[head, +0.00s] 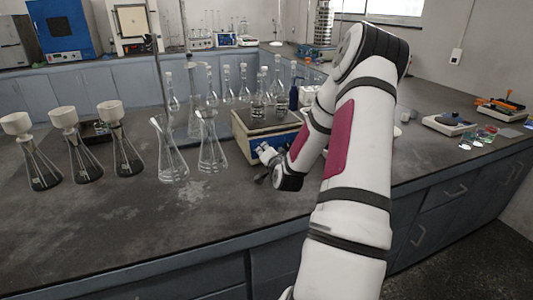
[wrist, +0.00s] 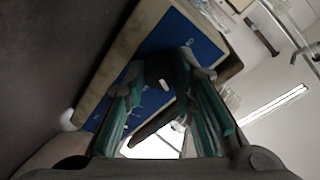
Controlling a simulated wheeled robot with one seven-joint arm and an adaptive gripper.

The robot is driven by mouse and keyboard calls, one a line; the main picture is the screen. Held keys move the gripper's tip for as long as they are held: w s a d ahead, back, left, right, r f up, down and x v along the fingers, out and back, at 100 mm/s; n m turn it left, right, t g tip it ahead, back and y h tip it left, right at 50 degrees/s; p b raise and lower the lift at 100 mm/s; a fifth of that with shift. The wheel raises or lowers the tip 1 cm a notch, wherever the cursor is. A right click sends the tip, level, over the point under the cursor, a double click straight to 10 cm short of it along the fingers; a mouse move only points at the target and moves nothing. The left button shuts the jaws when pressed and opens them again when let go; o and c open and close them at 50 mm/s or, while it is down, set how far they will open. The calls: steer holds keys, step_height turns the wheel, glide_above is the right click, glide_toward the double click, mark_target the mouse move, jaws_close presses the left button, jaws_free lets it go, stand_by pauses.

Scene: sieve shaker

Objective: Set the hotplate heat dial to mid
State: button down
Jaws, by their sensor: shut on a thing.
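The hotplate (head: 243,141) stands on the bench, with a pale body, a blue front panel and a dark top plate. Its blue panel (wrist: 202,38) fills the middle of the wrist view, tilted in the picture. My gripper (head: 266,155) is at the hotplate's front. In the wrist view my gripper (wrist: 160,72) has its fingers on either side of the dark heat dial (wrist: 158,68) and is shut on it. A short white mark shows on the dial. The panel's printed marks are partly hidden by the fingers. In the head view my gripper and arm hide the dial.
A balance (head: 448,124) sits at the right. The bench front is clear.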

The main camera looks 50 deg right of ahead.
steer(key=c, duration=1.3)
jaws_free()
steer(key=v, duration=1.2)
steer(key=shift+w, duration=0.1)
